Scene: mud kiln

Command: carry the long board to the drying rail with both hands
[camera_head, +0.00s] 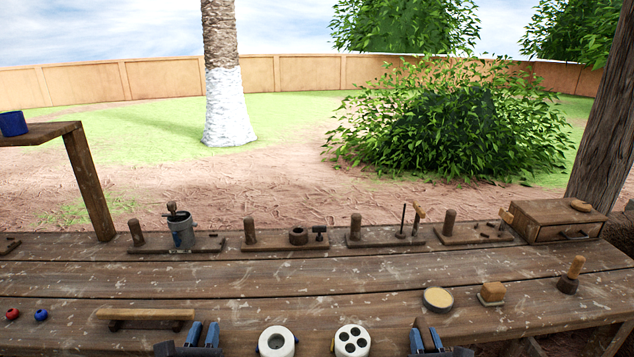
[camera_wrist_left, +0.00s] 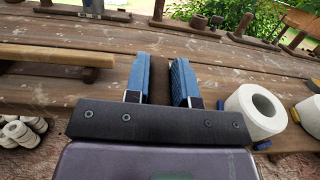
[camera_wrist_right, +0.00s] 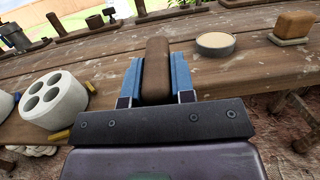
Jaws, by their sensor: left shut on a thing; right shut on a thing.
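My left gripper (camera_head: 190,337) is shut on a dark brown wooden piece (camera_wrist_left: 160,76) at the table's front. My right gripper (camera_head: 429,340) is shut on a rounded brown wooden piece (camera_wrist_right: 155,70). These look like the two ends of the long board; its middle is hidden.
Red (camera_head: 12,314) and blue (camera_head: 41,315) balls lie at the far left. A round tin (camera_head: 438,300), a block on a base (camera_head: 492,293) and a knobbed tool (camera_head: 570,275) stand at the right. Tool stands and a drawer box (camera_head: 560,220) line the back. The table's middle is clear.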

